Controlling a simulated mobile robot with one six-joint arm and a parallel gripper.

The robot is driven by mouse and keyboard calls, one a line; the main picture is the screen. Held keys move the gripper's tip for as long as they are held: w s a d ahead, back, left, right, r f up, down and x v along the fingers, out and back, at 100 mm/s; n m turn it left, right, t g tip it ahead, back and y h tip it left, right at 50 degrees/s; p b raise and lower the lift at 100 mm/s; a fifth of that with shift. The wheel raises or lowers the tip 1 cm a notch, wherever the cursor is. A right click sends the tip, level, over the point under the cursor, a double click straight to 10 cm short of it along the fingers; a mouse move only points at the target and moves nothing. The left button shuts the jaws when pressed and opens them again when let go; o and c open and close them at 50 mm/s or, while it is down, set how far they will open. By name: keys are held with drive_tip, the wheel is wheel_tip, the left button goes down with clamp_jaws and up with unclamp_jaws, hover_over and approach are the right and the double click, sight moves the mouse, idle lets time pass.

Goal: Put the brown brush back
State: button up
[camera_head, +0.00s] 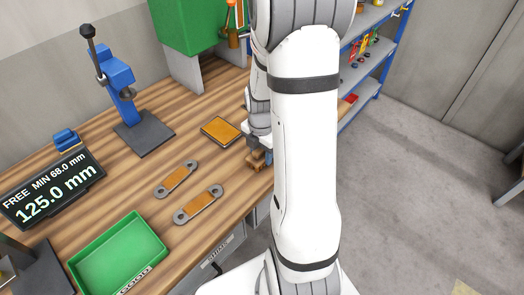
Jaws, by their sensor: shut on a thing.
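My gripper (257,150) is low over the right edge of the wooden bench, partly hidden behind my own white arm. It is shut on a small brown thing, which looks like the brown brush (257,161). Only a little of the brush shows below the jaws, and I cannot tell whether it touches the bench top. A flat square orange-brown pad with a dark rim (220,131) lies on the bench just left of the gripper.
Two grey links (176,179) (199,204) with orange-brown middles lie on the bench. A green tray (118,253) is at the front, a display (50,188) and blue press (118,80) at left. A green cabinet (185,25) and blue shelf rack (372,75) stand behind.

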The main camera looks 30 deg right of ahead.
drive_tip(key=shift+f, duration=0.15)
drive_tip(key=o, duration=1.2)
